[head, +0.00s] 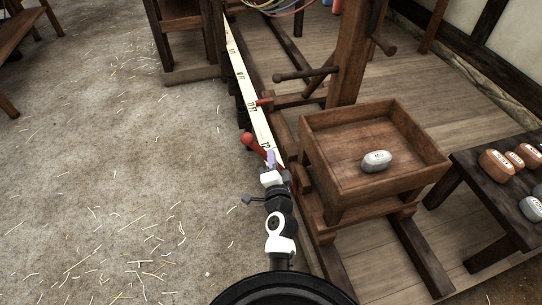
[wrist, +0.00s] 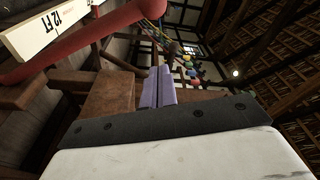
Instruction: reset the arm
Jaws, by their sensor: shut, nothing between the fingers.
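My arm reaches forward from the bottom middle of the head view. My gripper (head: 271,157) is at its far end, beside a red ball-ended handle (head: 248,139) and a white measuring board (head: 258,118) with black marks. The purple fingers also show in the wrist view (wrist: 158,78), pressed together with nothing between them. In that view the red handle (wrist: 85,38) and the board, marked 12 FT (wrist: 50,24), are at the upper left. I cannot tell whether the gripper touches the handle.
Right of my arm stands an open wooden tray (head: 325,124) holding a grey weight (head: 376,161). A dark bench (head: 477,190) at the right edge bears several copper and grey weights. A wooden post (head: 352,55) stands behind. The straw-strewn floor (head: 110,180) on the left is clear.

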